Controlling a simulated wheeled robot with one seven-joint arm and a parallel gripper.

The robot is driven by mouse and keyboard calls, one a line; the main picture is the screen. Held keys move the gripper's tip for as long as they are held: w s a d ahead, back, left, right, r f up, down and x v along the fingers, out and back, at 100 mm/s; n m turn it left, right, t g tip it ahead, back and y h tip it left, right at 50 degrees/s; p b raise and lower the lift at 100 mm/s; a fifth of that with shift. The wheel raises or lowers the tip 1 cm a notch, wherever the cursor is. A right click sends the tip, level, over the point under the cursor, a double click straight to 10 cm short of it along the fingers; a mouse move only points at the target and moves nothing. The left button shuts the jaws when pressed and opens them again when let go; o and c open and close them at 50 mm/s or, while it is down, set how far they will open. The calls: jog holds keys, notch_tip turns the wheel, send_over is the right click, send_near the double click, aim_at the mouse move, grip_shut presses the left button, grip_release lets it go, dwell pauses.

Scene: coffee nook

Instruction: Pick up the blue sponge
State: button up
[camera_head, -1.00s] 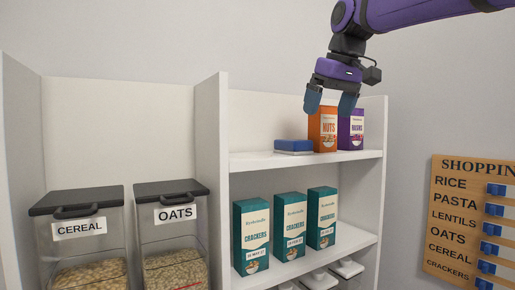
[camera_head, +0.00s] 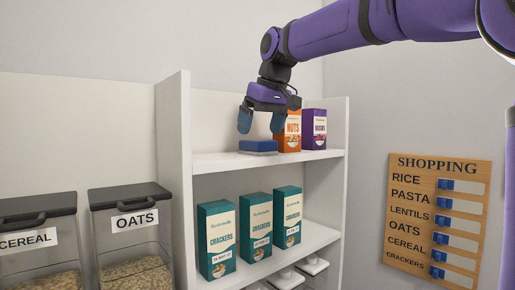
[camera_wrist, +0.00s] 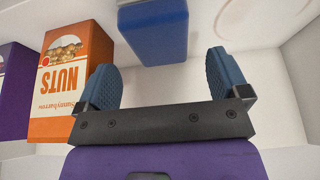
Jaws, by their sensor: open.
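The blue sponge (camera_head: 258,146) lies on the upper shelf, left of the orange nuts box, with a pale layer along its lower edge. It also shows at the top of the wrist view (camera_wrist: 154,30), partly cut off by the frame edge. My gripper (camera_head: 261,128) is open and empty, with its blue fingers pointing down just above the sponge in the head view. In the wrist view the fingertips (camera_wrist: 160,70) stand apart, with the sponge lying ahead of the gap between them, not clasped.
The nuts box (camera_head: 289,131) and a purple raisins box (camera_head: 314,130) stand right of the sponge. The shelf's upright panel (camera_head: 174,180) is at its left. Cracker boxes (camera_head: 255,227) stand on the shelf below. Cereal and oats bins (camera_head: 130,222) are further left.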

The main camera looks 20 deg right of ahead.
jog(key=x, duration=0.4)
jog(key=shift+s+f, duration=0.2)
jog(key=c, duration=1.1)
jog(key=shift+o, duration=0.2)
jog(key=shift+r, duration=0.1)
jog(key=shift+r, duration=1.85)
jog(key=s+r, duration=0.1)
jog(key=s, duration=1.5)
jog(key=shift+d, duration=0.5)
jog(key=shift+r, duration=0.1)
